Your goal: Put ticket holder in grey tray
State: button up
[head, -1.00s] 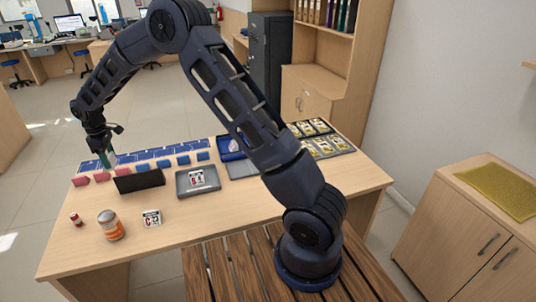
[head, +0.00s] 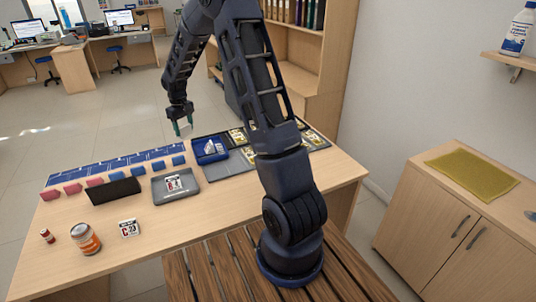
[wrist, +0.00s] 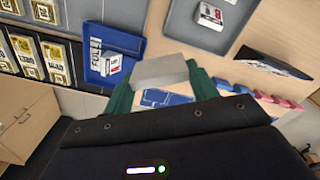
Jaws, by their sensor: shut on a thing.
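My gripper (head: 182,126) is in the air beyond the far edge of the table, behind the blue tray in the head view. In the wrist view its green fingers (wrist: 162,85) are shut on a pale grey block (wrist: 160,73). I cannot tell whether this block is the ticket holder. The grey tray (head: 157,195) stands near the middle of the table, with a white box with dark and red print (head: 174,183) in it. The grey tray also shows at the top of the wrist view (wrist: 178,25).
A blue tray (head: 197,156) with a white printed box is right of the grey tray. Framed cards lie on the right.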

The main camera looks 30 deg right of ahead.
jog(key=s+d+m, duration=0.3)
jog(key=d, duration=0.7)
jog(key=s+d+m, duration=0.2)
jog(key=d+m, duration=0.1)
jog(key=d, duration=0.7)
notch_tip(320, 180, down, 20)
jog(key=shift+s+f, duration=0.1)
jog(key=shift+f, duration=0.1)
jog(key=o, duration=1)
